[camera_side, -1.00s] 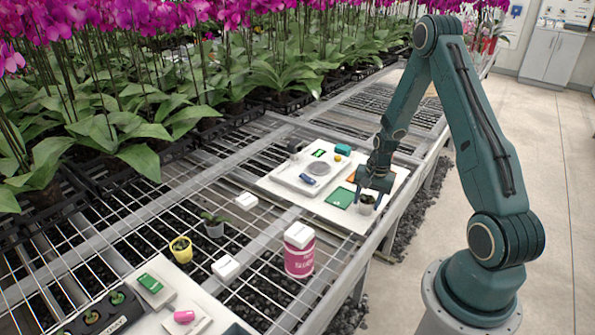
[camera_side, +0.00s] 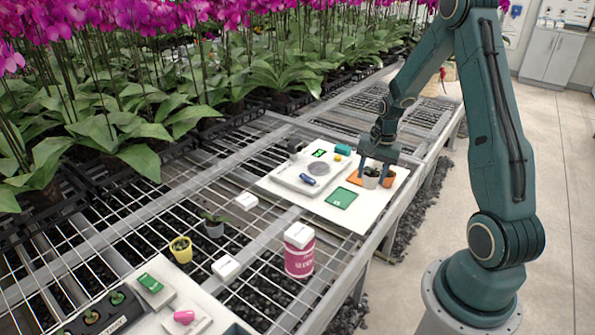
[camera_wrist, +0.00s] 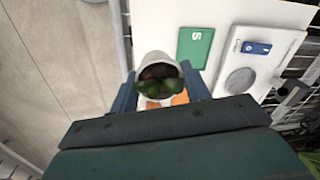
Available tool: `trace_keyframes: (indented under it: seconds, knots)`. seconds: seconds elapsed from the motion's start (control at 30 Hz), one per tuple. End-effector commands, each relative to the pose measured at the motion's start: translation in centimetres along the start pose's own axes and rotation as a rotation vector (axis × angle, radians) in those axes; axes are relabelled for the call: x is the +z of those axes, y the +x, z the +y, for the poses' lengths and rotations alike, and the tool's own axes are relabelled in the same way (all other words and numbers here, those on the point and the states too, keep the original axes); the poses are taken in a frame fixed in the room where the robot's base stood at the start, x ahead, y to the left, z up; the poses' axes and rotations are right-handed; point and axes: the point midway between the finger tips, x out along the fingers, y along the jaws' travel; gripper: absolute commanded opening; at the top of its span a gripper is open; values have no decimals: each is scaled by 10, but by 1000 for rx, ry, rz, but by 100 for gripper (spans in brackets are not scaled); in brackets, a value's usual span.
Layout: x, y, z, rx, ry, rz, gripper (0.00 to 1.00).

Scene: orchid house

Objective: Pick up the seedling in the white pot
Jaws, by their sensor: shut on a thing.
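The white pot (camera_side: 370,182) with the seedling is between the fingers of my gripper (camera_side: 377,166), which is shut on it. In the wrist view the pot (camera_wrist: 156,60) sits between the two fingertips (camera_wrist: 160,88), with dark green leaves (camera_wrist: 160,86) towards the camera. In the side view it appears in front of the orange square (camera_side: 354,178); whether its base is clear of the board (camera_side: 325,207) is hard to tell.
A green square (camera_side: 341,198) lies on the board, left of the held pot. A scale (camera_side: 301,174) with a blue item (camera_side: 308,181) stands further left. A pink tub (camera_side: 299,260), a grey pot (camera_side: 214,229) and a yellow pot (camera_side: 181,251) stand on the mesh bench.

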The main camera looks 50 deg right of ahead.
Motion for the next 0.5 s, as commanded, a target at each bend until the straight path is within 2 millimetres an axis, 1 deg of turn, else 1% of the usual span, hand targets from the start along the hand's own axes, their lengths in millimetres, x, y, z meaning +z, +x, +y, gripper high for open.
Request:
trace_keyframes:
  seconds: [0.03, 0.1, 0.3, 0.5]
  knots:
    - [-1, -12, -2, -3, -1, 5, 23]
    - [-1, -27, -4, -4, -1, 6, 23]
    - [-1, -64, -8, -4, 0, 4, 23]
    - [-1, -90, -11, -3, 0, 3, 23]
